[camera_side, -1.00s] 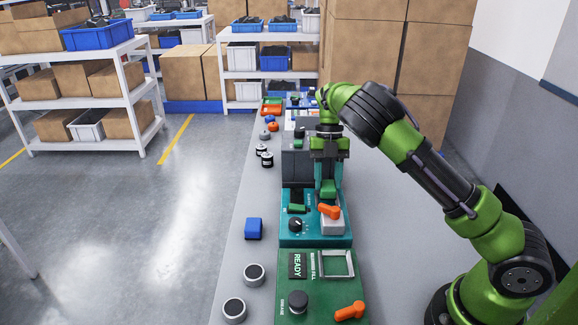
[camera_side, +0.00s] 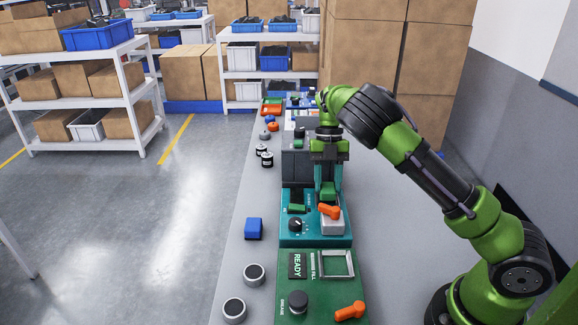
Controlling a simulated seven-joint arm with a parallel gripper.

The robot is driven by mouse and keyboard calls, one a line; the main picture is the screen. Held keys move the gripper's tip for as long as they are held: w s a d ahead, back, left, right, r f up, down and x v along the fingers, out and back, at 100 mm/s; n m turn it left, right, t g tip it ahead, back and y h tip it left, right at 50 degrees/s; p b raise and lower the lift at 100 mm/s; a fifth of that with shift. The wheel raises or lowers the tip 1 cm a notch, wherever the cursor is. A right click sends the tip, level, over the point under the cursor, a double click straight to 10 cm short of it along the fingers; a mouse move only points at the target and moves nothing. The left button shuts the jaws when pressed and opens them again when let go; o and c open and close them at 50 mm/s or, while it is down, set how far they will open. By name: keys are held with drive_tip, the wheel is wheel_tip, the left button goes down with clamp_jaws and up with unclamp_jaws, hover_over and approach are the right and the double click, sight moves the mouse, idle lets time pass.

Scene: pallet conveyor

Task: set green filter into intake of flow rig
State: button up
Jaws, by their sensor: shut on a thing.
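My gripper (camera_side: 328,188) points straight down and is shut on the green filter (camera_side: 327,189), a small green block between its fingers. It is low over the back right part of a teal rig panel (camera_side: 288,241), just behind an orange lever (camera_side: 329,211) and a pale grey block (camera_side: 333,225). I take this panel to be the flow rig; its lettering is too small to read. The teal panel also has a black knob (camera_side: 295,225) and a small dark display with green. The intake is hidden by the gripper and filter, so I cannot tell whether the filter touches it.
A green panel (camera_side: 318,290) in front has a READY sign, a square frame (camera_side: 337,264), a black knob and an orange lever. A blue block (camera_side: 254,228) and round dark-topped parts (camera_side: 254,274) lie left. A grey unit (camera_side: 294,165) stands behind. The bench right is clear.

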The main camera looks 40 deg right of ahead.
drive_tip(key=shift+f, duration=0.65)
idle(0.5)
drive_tip(key=o, duration=1.6)
drive_tip(key=shift+s, duration=0.1)
drive_tip(key=shift+r, duration=3.7)
